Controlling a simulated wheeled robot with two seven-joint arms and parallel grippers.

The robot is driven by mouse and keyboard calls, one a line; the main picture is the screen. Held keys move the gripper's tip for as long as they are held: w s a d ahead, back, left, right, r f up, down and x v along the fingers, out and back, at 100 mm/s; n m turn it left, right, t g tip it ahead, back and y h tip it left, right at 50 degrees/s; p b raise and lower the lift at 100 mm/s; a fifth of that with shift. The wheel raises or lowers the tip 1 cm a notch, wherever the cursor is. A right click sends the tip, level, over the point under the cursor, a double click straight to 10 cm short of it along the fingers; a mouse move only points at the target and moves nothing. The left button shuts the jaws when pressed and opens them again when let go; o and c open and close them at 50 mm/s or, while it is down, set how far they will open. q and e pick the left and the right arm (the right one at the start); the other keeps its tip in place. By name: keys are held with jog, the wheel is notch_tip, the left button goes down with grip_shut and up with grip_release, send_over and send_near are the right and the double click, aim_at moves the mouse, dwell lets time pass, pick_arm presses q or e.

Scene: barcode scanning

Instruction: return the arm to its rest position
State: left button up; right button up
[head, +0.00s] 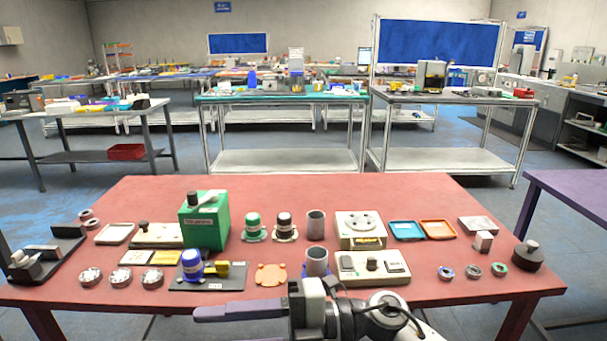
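One arm of mine comes in from the lower right, at the front edge of the red table (330,187). Its gripper, my right one (205,314), lies level and points left, in front of the table's near edge. Its purple-grey fingers overlap in this view, so I cannot tell whether they are apart or together. No object shows clearly in them. My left arm and gripper are not in view.
Close above the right arm stand a grey cylinder (317,262), an orange disc (271,274), a beige box (372,267) and a dark plate (228,283) with a blue-capped part (192,264). A green box (206,222) stands behind. The table's far strip is clear.

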jog(key=w+d+f+m+t, duration=0.2)
jog(key=w+d+m+t, duration=0.35)
jog(key=m+t, duration=0.9)
jog(key=d+f+m+t+h, duration=0.4)
jog(key=d+f+m+h, duration=0.6)
jog(key=d+f+m, duration=0.3)
jog(key=s+d+f+m+g+h, duration=0.2)
jog(key=s+d+f+g, duration=0.2)
jog(key=s+f, duration=0.5)
jog(key=s+d+f+m+g+h, duration=0.3)
jog(key=s+d+f, duration=0.2)
jog(key=s+f, duration=0.5)
jog(key=shift+f+g, duration=0.3)
jog(key=shift+g, duration=0.05)
